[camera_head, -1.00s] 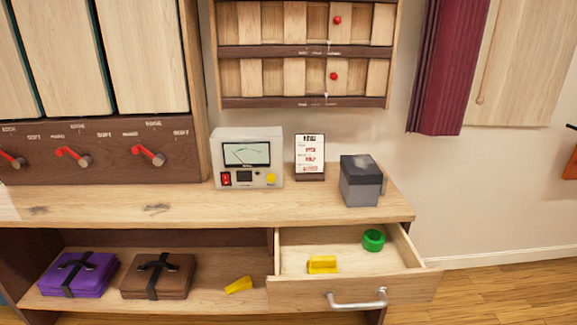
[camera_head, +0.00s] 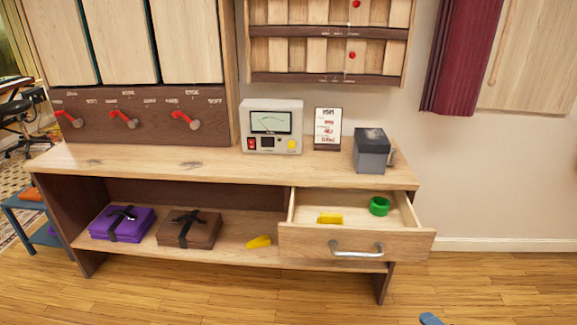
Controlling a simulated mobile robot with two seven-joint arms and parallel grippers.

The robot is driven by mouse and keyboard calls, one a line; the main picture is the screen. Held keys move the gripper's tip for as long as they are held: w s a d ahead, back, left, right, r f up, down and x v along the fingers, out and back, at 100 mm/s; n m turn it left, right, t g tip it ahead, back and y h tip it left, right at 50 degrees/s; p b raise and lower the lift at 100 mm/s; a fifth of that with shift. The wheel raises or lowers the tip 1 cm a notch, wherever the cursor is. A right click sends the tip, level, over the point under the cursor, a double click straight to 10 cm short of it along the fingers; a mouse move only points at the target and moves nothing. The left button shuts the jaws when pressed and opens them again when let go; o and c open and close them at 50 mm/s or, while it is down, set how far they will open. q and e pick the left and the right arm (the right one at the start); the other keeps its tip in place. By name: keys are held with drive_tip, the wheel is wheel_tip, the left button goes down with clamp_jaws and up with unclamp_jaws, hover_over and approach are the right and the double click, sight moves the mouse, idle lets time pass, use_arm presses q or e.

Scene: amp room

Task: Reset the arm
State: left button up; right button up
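A small blue-grey tip (camera_head: 430,319) pokes in at the bottom edge, right of centre. It may be the end of my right arm or gripper, but too little shows to tell, and no pair of fingers can be made out. It is apart from the bench (camera_head: 130,160) and in front of its open drawer (camera_head: 300,240). My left gripper is not in view.
The drawer juts out, holding a yellow block (camera_head: 330,218) and a green ring (camera_head: 379,206). A meter box (camera_head: 272,126), a card (camera_head: 327,128) and a grey box (camera_head: 371,150) stand on top. A blue stool (camera_head: 40,222) is at left. The front floor is mostly clear.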

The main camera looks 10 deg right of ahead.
drive_tip(key=s+a+f+n+g, duration=0.2)
drive_tip(key=s+a+n+g, duration=0.65)
drive_tip(key=n, duration=1.45)
drive_tip(key=s+a+r+m+t, duration=0.15)
drive_tip(key=a+m+t, duration=0.25)
drive_tip(key=a, duration=0.9)
use_arm(q)
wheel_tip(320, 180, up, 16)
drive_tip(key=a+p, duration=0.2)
drive_tip(key=p, duration=2.3)
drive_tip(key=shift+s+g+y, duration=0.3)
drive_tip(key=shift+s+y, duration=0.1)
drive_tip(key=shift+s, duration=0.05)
use_arm(e)
wheel_tip(320, 180, up, 17)
drive_tip(key=s+d, duration=0.1)
drive_tip(key=d, duration=0.1)
drive_tip(key=shift+d, duration=0.2)
